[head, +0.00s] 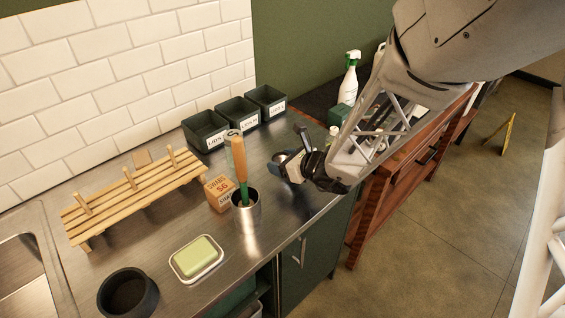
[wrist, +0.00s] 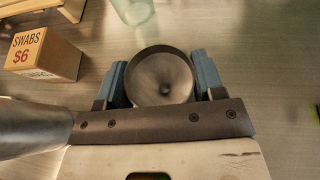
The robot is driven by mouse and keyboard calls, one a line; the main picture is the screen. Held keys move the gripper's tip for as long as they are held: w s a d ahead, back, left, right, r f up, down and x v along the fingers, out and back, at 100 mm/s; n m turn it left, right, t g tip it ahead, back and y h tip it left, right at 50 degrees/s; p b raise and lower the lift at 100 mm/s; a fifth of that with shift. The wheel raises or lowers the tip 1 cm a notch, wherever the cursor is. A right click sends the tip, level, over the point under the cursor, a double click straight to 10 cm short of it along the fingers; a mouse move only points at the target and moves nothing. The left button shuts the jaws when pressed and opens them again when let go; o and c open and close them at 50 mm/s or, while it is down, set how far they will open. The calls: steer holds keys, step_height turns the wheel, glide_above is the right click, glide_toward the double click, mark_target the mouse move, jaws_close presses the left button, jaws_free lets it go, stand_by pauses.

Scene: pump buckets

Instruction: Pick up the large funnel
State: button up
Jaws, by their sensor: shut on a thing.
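A round, dark grey funnel (wrist: 162,70) with a wide rim and a dark hole in its middle sits between the two blue-grey fingers of my gripper (wrist: 162,82) in the wrist view. The fingers press on its left and right sides, so my gripper is shut on it. In the head view my gripper (head: 291,167) is over the right part of the steel counter, and the funnel is small and partly hidden by the fingers there. I cannot tell whether the funnel touches the counter.
A swabs box (head: 218,194) and a metal cup (head: 246,220) holding a wooden-handled tool stand left of my gripper. A clear glass (wrist: 133,8) is beyond the funnel. Behind are labelled black bins (head: 206,131); further left are a wooden rack (head: 135,199) and a soap dish (head: 196,262).

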mark_target(283, 158)
steer(key=shift+r, duration=0.6)
step_height(283, 158, up, 2)
steer(key=shift+r, duration=0.1)
steer(key=s+d, duration=0.2)
steer(key=s, duration=0.5)
steer(key=s+d+r, duration=0.1)
steer(key=s+d, duration=0.2)
steer(key=s, duration=0.5)
steer(key=shift+s, duration=0.1)
steer(key=shift+r, duration=0.1)
